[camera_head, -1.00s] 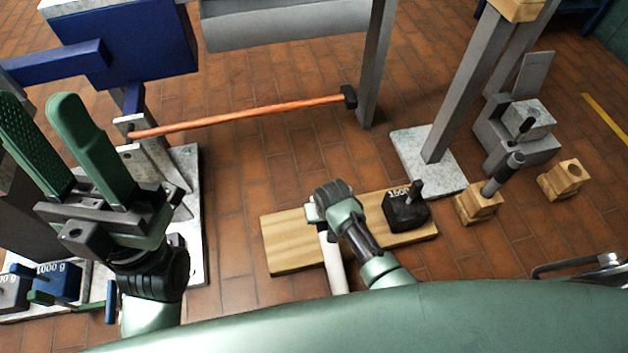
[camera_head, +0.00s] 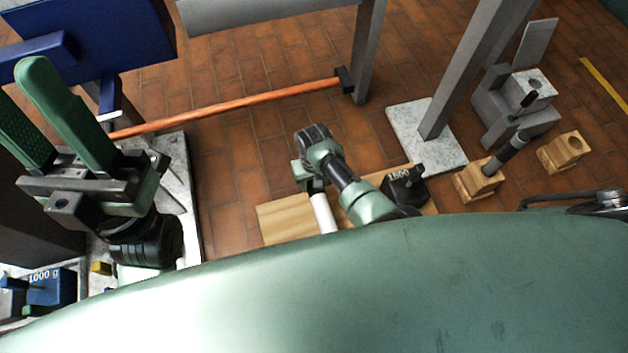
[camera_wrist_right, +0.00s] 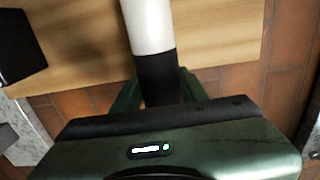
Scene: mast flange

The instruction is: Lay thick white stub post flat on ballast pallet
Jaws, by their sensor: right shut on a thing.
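The thick white stub post (camera_head: 323,212) has a dark end section and shows below my right gripper (camera_head: 308,182) in the head view. My right gripper is shut on that dark end. In the right wrist view the post (camera_wrist_right: 148,22) runs away from between the green fingers (camera_wrist_right: 160,90), over the wooden ballast pallet (camera_wrist_right: 215,35). I cannot tell whether it touches the pallet. In the head view the pallet (camera_head: 275,218) lies on the floor, partly hidden by my body, as is the post's lower end. My left gripper (camera_head: 28,100) is open and empty, at the left.
A black weight (camera_head: 404,188) sits on the pallet's right part. Wooden blocks (camera_head: 480,181) and a grey post on a marble base (camera_head: 412,130) stand to the right. An orange bar (camera_head: 225,107) spans behind. Blue weights (camera_head: 50,288) stand lower left.

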